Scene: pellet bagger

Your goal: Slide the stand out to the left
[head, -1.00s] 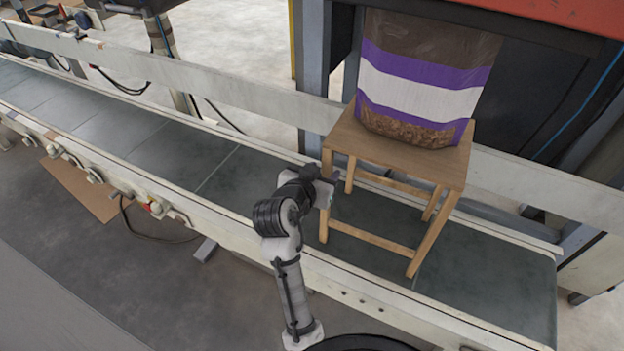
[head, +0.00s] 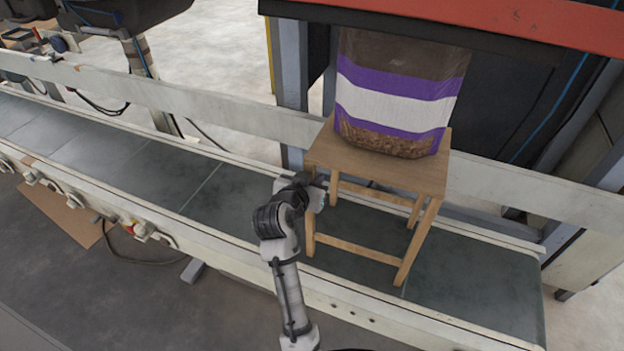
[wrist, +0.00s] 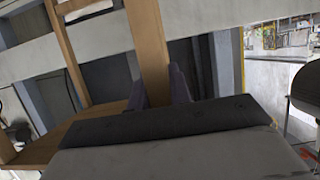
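The stand (head: 385,169) is a light wooden stool with square legs and a rung between its front legs. It stands upright on the dark conveyor. A filled bag (head: 396,95) with purple and white bands stands upright on its top. My gripper (head: 318,190) is at the stand's front left leg, a little below the seat, in the head view. In the wrist view, the gripper's two dark fingers (wrist: 158,84) lie on either side of a wooden leg (wrist: 148,40). No clear gap shows between fingers and leg, and their contact is hidden.
The conveyor (head: 100,150) runs clear to the left of the stand. Its pale front rail (head: 220,248) and back rail (head: 190,106) border it. A grey post (head: 291,100) and an orange-edged machine (head: 470,22) stand behind. Cables hang at the left.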

